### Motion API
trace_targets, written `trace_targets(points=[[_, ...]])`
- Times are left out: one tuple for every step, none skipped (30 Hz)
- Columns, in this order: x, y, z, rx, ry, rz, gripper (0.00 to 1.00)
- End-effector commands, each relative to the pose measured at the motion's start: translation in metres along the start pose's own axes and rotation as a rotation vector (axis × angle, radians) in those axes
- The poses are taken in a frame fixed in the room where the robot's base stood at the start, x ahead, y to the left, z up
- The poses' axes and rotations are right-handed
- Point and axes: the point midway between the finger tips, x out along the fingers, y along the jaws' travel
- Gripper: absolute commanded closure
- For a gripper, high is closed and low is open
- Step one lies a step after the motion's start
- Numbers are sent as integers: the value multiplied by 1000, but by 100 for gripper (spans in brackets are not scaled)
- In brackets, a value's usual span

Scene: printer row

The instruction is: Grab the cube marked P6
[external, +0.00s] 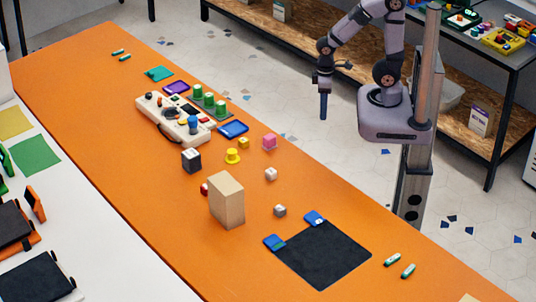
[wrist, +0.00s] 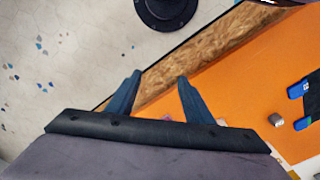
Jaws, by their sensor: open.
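No marking P6 is legible, so I cannot tell which cube carries it. On the orange table stand a pink cube (external: 269,142), a pale cube (external: 271,174), a grey cube (external: 280,210) and a larger black-and-white cube (external: 191,160). A small red object (external: 204,188) is partly hidden behind the tan box. One small greyish cube (wrist: 276,120) shows at the right of the wrist view. My gripper (external: 323,116) hangs above the floor beyond the table's far edge, away from all cubes. In the wrist view its two fingers (wrist: 159,78) are apart with nothing between them.
A tall tan box (external: 227,200) stands mid-table. A black mat (external: 322,255) with blue pieces lies at the front right. A cream panel (external: 174,119), green cylinders (external: 209,98), a blue tray (external: 233,129) and a yellow object (external: 232,156) are farther back. The orange table (external: 150,215) is clear at left.

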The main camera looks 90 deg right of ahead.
Motion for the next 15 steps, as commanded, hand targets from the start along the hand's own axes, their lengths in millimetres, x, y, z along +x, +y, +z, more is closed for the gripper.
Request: trace_targets(points=[[0,0,0,0,0,0,53],[0,0,0,0,0,0,53],[0,0,0,0,0,0,53],[0,-1,-1,0,2,-2,53],[0,-2,-3,-1,6,-5,53],[1,-6,-7,-2,15,-12,53],[1,-9,-12,-4,25,-19,53],[2,-14,-18,-6,41,-28,53],[2,-22,-28,-7,65,-46,53],[3,-30,-38,-7,88,-62,53],[3,-39,-50,-7,116,-80,53],[4,-53,-68,-7,160,-107,53],[4,-66,-83,-5,196,-129,53],[4,-79,-99,0,235,-153,53],[3,-99,-121,7,292,-184,53]])
